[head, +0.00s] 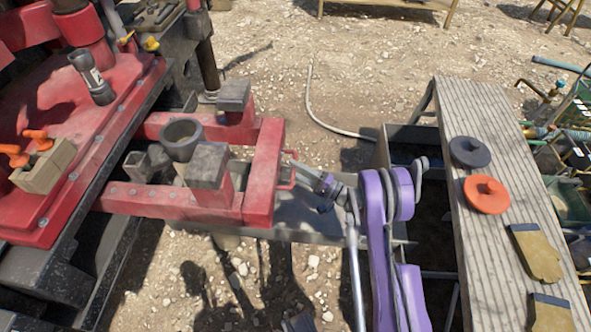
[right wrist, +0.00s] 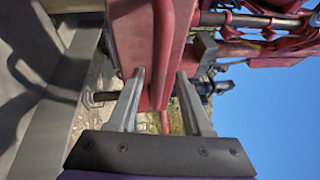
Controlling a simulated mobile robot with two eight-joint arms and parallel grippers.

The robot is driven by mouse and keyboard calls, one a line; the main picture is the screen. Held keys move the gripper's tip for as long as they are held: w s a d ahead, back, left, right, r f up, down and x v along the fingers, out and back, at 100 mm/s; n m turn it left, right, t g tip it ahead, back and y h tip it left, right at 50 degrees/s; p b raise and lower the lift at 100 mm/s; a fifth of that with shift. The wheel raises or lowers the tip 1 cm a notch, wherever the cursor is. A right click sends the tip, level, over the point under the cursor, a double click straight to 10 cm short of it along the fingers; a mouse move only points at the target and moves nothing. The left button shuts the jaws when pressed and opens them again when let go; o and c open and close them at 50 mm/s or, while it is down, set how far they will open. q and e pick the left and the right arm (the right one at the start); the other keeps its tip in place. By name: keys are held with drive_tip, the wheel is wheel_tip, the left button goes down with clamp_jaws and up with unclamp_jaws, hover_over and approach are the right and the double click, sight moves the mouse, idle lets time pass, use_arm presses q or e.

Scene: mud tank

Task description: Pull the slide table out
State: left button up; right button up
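The slide table (head: 265,170) is a red frame that sticks out to the right from the red machine. A small red handle (head: 291,179) is on its right end face. My right gripper (head: 296,166) is at this handle, reaching in from the right. In the right wrist view its two grey fingers (right wrist: 160,88) are spread apart in front of the red end face (right wrist: 150,45). A thin red bar shows between them, with gaps on both sides. I cannot tell whether either finger touches it. My left gripper is not in view.
A dark funnel-like cup (head: 182,139) and grey blocks (head: 209,165) sit on the slide table. A hose (head: 318,115) lies on the gravel.

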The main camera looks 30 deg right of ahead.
drive_tip(key=v, duration=1.1)
drive_tip(key=shift+p, duration=0.3)
drive_tip(key=shift+a, duration=0.1)
